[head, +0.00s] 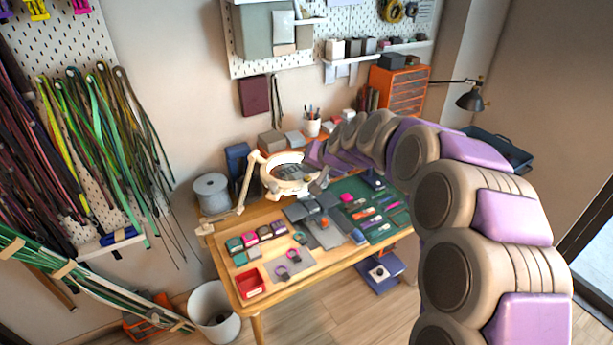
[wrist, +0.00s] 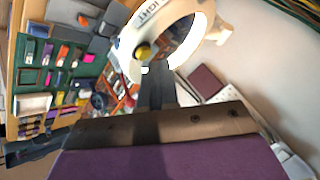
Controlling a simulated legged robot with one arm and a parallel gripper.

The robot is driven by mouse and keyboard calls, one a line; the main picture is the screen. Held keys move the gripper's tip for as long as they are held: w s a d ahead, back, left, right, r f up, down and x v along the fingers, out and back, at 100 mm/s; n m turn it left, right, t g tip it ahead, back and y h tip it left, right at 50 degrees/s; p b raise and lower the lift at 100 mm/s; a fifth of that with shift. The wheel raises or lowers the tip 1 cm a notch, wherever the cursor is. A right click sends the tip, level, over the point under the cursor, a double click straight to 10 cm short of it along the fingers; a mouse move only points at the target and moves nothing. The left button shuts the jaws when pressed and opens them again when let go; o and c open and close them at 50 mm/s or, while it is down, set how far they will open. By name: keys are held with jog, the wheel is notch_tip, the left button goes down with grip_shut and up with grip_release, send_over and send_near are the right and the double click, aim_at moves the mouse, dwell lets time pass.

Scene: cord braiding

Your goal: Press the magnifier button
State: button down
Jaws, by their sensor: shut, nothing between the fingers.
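The magnifier (head: 285,188) is a cream ring on a jointed arm clamped at the table's left edge. In the wrist view its ring (wrist: 201,46) fills the top middle, with lettering on the rim. A round yellow button (wrist: 143,50) sits on the ring's lower left rim there. I cannot make the button out in the head view. My gripper (wrist: 152,78) is shut and empty, its dark fingertips just below the button in the wrist view. I cannot tell whether they touch it. In the head view my gripper (head: 319,181) is at the ring's right side.
The wooden table (head: 236,270) holds a green mat (head: 387,227) with several small coloured items, a red tray (head: 250,283) and small boxes. A grey spool (head: 211,190) stands at the back left. A white bin (head: 212,312) is on the floor. Cords hang at the left wall.

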notch_tip(320, 180, up, 6)
jog(key=p, duration=0.3)
dwell(0.4)
jog(key=s+d+f+g+h, duration=0.2)
jog(key=s+d, duration=0.4)
jog(key=s, duration=1)
jog(key=s+d+f+g+h+b, duration=0.1)
jog(key=s+d+f+g, duration=0.3)
jog(key=s, duration=1.3)
jog(key=s+d+f+n+g+h, duration=0.1)
jog(key=s+d, duration=0.7)
jog(key=s, duration=0.8)
notch_tip(320, 180, down, 3)
jog(key=shift+s+d+r+g+h, duration=0.15)
jog(key=shift+d+r+g+h, duration=0.1)
jog(key=shift+g+h, duration=0.7)
